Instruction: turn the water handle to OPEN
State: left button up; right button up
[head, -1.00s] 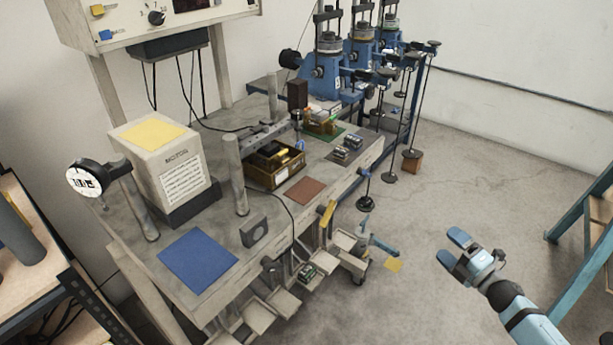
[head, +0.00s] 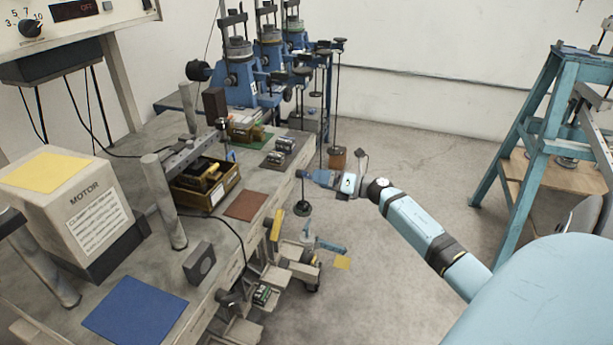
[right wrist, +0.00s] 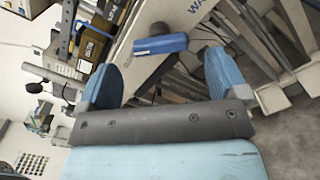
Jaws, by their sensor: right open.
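In the right wrist view a blue handle (right wrist: 160,44) lies crosswise beyond the fingers, below a dark round knob. Part of a word starting "WA" is printed on the panel beside it; the rest is cut off. My left gripper is not in view.
A yellow lever (head: 277,224) stands at the bench front, left of the blue one. Hanging rods with weights (head: 302,208) are close to my right gripper. A blue steel frame (head: 540,115) stands at the right. Open floor lies between.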

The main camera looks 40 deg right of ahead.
aim_at(309, 176)
jog(key=x, duration=0.4)
jog(key=shift+w+a, duration=0.2)
jog(key=shift+w, duration=0.15)
jog(key=c, duration=0.9)
